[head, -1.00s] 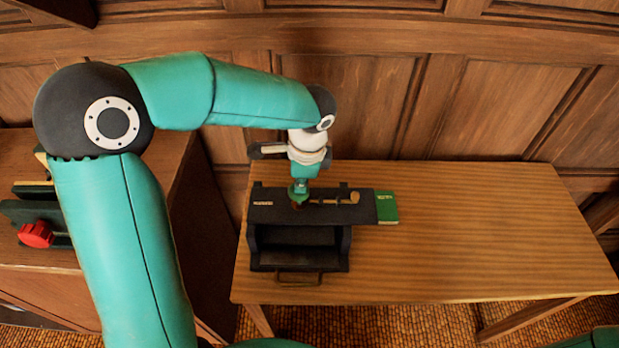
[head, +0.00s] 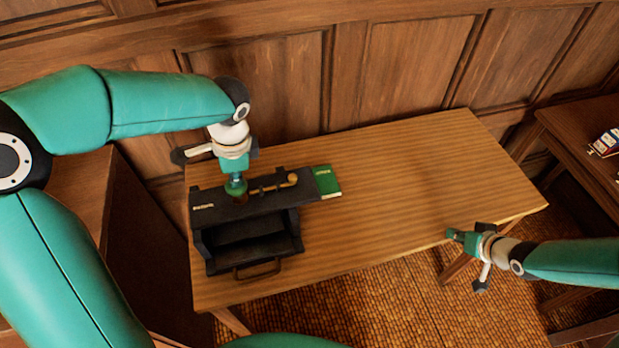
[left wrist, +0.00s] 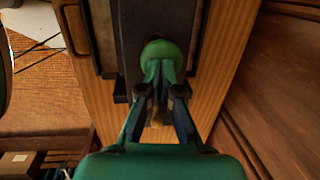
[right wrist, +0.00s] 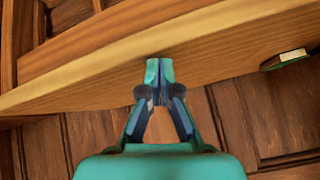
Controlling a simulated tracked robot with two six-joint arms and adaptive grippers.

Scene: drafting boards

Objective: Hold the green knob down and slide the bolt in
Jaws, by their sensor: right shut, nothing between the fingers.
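The black box (head: 207,230) stands at the left end of the wooden table, with an open front and a handle below. The brass bolt (head: 293,179) lies along its top, its round end toward the right. My left gripper (head: 236,185) points down onto the green knob on the box top and mostly hides it from the head. In the left wrist view the green knob (left wrist: 162,47) sits right at the fingertips, which look shut and against it. My right gripper (head: 456,235) is shut and empty near the table's front right edge, away from the bolt.
A green booklet (head: 327,182) lies just right of the box. The wooden table (head: 420,180) is bare from there to its right end. A side table (head: 590,160) stands at the far right, and the panelled wall is behind.

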